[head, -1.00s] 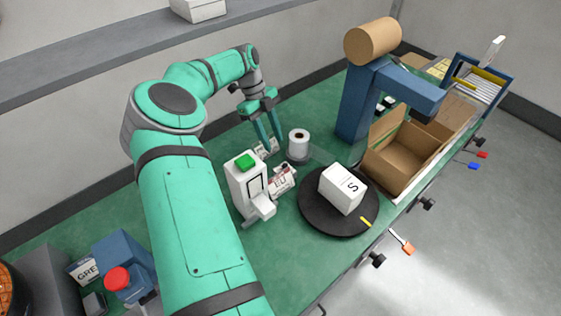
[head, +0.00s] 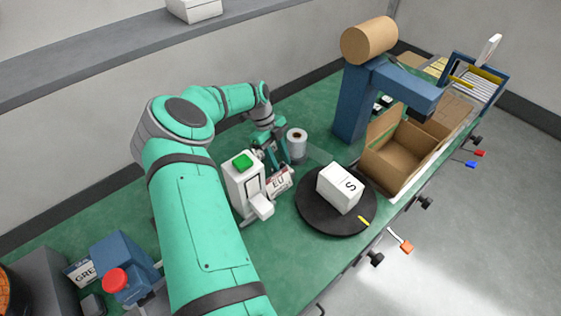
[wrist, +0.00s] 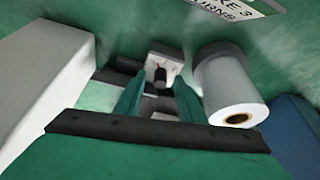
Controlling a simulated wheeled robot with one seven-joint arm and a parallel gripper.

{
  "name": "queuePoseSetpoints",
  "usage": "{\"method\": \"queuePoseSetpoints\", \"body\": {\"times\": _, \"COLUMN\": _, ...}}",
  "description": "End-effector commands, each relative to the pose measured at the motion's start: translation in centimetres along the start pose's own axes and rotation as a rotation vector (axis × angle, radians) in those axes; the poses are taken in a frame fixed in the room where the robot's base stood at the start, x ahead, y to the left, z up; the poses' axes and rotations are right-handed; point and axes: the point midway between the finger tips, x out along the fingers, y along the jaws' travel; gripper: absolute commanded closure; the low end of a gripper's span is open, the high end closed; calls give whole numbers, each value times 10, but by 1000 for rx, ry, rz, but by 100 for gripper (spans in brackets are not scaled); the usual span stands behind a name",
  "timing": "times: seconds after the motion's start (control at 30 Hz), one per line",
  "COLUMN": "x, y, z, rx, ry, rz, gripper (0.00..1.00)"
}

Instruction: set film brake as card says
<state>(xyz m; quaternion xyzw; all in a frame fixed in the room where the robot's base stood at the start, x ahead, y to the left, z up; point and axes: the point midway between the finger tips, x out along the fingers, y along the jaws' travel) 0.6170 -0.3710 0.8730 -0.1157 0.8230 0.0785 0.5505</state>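My gripper (head: 280,160) is low over the green bench, between the white device and the film roll (head: 297,142). In the wrist view its two green fingers (wrist: 158,100) are apart. A dark knob (wrist: 159,78) shows between and beyond the fingertips, in front of a small pale plate (wrist: 158,62) with a red mark. I cannot tell whether the fingers touch the knob. The white film roll (wrist: 232,98) stands to the right of the fingers. A card (wrist: 230,8) at the top edge is cut off; "KE 3" and "URNS" can be read.
A white device with a green button (head: 243,161) stands close to my gripper, beside an "EU" label (head: 278,183). A black turntable (head: 318,221) carries a white box marked S (head: 341,187). A blue post (head: 354,105) and open cardboard box (head: 400,155) stand right.

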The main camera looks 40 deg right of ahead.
Motion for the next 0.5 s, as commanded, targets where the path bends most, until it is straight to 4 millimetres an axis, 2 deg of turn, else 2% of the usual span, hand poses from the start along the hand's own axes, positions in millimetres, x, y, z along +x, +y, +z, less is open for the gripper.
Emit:
{"method": "queuePoseSetpoints", "body": {"times": 0.23, "x": 1, "y": -1, "z": -1, "rx": 3, "ry": 0, "rz": 2, "gripper": 64}}
{"method": "queuePoseSetpoints", "body": {"times": 0.37, "x": 1, "y": -1, "z": -2, "rx": 3, "ry": 0, "rz": 2, "gripper": 95}}
{"method": "queuePoseSetpoints", "body": {"times": 0.4, "x": 1, "y": -1, "z": -2, "rx": 3, "ry": 0, "rz": 2, "gripper": 100}}
{"method": "queuePoseSetpoints", "body": {"times": 0.5, "x": 1, "y": -1, "z": -2, "rx": 3, "ry": 0, "rz": 2, "gripper": 100}}
